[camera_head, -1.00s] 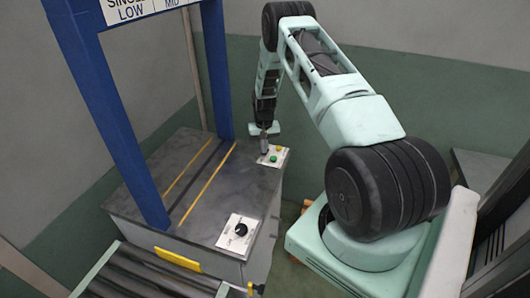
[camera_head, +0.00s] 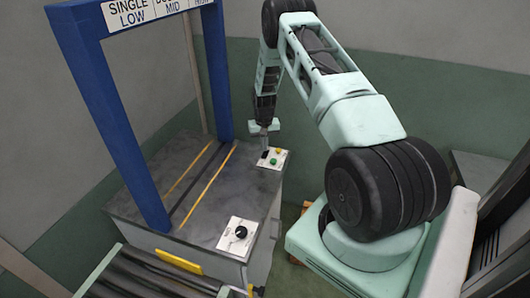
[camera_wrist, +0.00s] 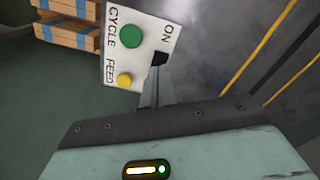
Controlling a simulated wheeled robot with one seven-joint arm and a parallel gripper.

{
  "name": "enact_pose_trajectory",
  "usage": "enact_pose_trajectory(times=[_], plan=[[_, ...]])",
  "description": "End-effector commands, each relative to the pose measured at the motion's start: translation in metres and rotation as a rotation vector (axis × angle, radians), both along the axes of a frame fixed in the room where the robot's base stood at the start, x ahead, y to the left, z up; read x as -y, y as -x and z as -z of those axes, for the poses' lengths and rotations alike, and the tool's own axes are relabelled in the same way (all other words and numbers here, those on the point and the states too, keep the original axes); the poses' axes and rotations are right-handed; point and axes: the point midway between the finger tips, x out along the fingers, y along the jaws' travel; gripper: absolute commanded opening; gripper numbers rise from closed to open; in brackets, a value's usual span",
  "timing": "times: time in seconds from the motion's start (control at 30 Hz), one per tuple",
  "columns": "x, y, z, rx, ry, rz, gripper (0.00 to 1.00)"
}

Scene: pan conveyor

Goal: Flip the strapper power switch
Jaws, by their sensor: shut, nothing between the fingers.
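The strapper (camera_head: 150,207) is a grey-topped table with a blue arch (camera_head: 108,105) over it. A white control plate (camera_head: 281,153) sits at its far right corner; in the wrist view the plate (camera_wrist: 109,70) carries a green button (camera_wrist: 131,36) marked CYCLE, a yellow button (camera_wrist: 124,79) marked FEED, and a black switch (camera_wrist: 159,58) beside the word ON. My gripper (camera_wrist: 157,72) is shut and empty, its fingertips right at the black switch and partly covering it. I cannot tell whether they touch it or which way the switch is set.
A second white plate with a black knob (camera_head: 241,231) sits at the strapper's near right corner. A roller conveyor (camera_head: 150,275) adjoins the near side. Wooden pallets (camera_wrist: 70,25) with blue parts show at upper left in the wrist view.

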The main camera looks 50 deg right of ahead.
Motion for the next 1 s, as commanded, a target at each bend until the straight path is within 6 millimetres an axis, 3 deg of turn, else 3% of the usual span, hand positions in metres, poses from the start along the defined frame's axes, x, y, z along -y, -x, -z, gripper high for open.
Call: enact_pose_trajectory(times=[0.5,1.0], plan=[[0.000,0.000,-0.040,-0.002,-0.001,0.000,0.00],[0.000,0.000,-0.040,-0.001,-0.001,0.000,0.00]])
